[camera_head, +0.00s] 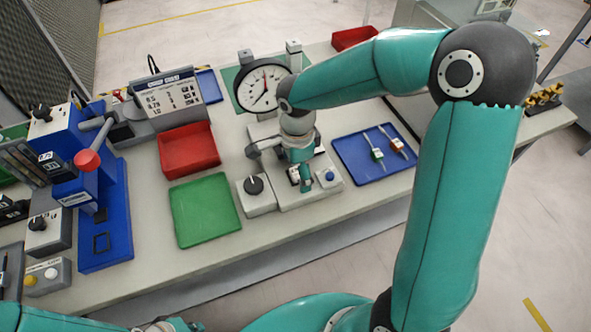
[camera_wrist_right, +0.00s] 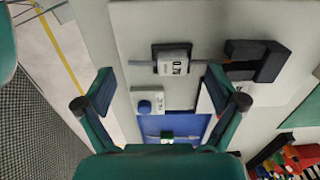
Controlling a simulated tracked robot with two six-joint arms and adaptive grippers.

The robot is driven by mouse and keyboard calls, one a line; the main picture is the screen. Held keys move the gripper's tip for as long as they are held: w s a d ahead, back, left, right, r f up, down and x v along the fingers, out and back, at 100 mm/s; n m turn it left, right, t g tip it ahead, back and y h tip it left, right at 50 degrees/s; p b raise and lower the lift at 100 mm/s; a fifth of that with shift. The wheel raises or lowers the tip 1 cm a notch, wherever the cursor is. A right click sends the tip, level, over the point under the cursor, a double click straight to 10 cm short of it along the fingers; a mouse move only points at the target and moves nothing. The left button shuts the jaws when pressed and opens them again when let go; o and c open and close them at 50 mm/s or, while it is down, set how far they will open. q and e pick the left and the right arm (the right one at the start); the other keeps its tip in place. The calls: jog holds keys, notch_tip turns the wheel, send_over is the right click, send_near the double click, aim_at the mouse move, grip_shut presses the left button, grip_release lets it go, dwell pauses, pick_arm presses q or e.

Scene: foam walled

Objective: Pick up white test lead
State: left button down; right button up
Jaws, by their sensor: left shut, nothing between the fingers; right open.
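Two slim pale pieces lie apart in the blue tray (camera_head: 352,165) at the right of the bench: one with a green block (camera_head: 377,154), one with a white and reddish block (camera_head: 397,146). I cannot tell which is the white test lead. My right gripper (camera_head: 303,180) points down over the grey fixture, left of the tray. In the right wrist view its fingers (camera_wrist_right: 160,92) are apart with nothing held, and part of the blue tray (camera_wrist_right: 185,124) shows beyond them. My left gripper (camera_head: 160,326) is shut and empty at the bottom edge, mostly cut off.
The fixture (camera_head: 295,195) carries a blue button, a black knob and a labelled block (camera_wrist_right: 172,64). A round dial gauge (camera_head: 262,88) stands behind. A red tray (camera_head: 188,150), green tray (camera_head: 205,210) and blue lever press (camera_head: 105,220) stand left. The bench front is clear.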

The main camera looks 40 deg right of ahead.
notch_tip(320, 180, down, 2)
jog(key=shift+f, duration=0.1)
jog(key=shift+s+a, duration=0.1)
jog(key=shift+s, duration=0.1)
jog(key=c, duration=1.1)
